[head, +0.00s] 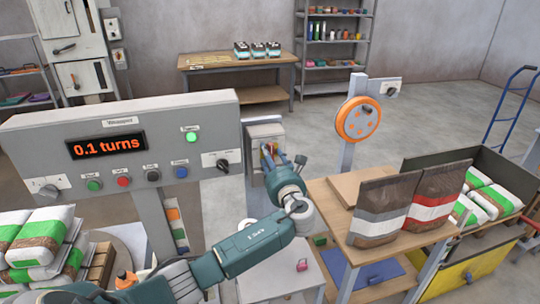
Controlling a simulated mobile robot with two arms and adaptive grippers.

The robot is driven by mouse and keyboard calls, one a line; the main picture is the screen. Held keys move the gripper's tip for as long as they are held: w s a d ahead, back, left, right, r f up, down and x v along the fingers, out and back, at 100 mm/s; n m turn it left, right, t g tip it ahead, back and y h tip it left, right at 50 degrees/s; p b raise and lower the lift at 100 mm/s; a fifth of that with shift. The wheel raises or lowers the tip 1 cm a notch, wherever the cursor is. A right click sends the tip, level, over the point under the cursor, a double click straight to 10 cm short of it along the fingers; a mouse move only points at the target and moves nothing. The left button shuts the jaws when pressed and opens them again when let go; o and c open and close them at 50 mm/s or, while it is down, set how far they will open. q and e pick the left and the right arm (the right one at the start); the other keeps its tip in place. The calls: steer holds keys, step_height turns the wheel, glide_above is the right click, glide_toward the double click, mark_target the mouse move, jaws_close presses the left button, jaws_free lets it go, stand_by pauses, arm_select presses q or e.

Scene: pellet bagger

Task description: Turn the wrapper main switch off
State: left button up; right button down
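The grey wrapper control panel (60,133) stands at the left. Its display (105,145) reads "0.1 turns" in orange. A black rotary switch (222,163) sits at its right end, handle roughly sideways; I cannot read its label. A grey box (265,132) stands just right of the panel, with small red and yellow parts partly hidden by my gripper. My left gripper (284,160) is in front of this box, right of the panel. Its fingers look spread, and I see nothing held. Whether it touches the box cannot be told. My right gripper is out of view.
A green lamp (191,136) and a row of coloured buttons (123,182) are on the panel. A wooden table (340,215) with two printed bags (385,210) stands at the right. An orange reel (357,120) is on a post behind. Filled bags (42,236) lie at lower left.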

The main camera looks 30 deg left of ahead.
arm_select(q)
steer(key=shift+w+a, duration=0.1)
steer(key=shift+f, duration=0.1)
steer(key=c, duration=0.9)
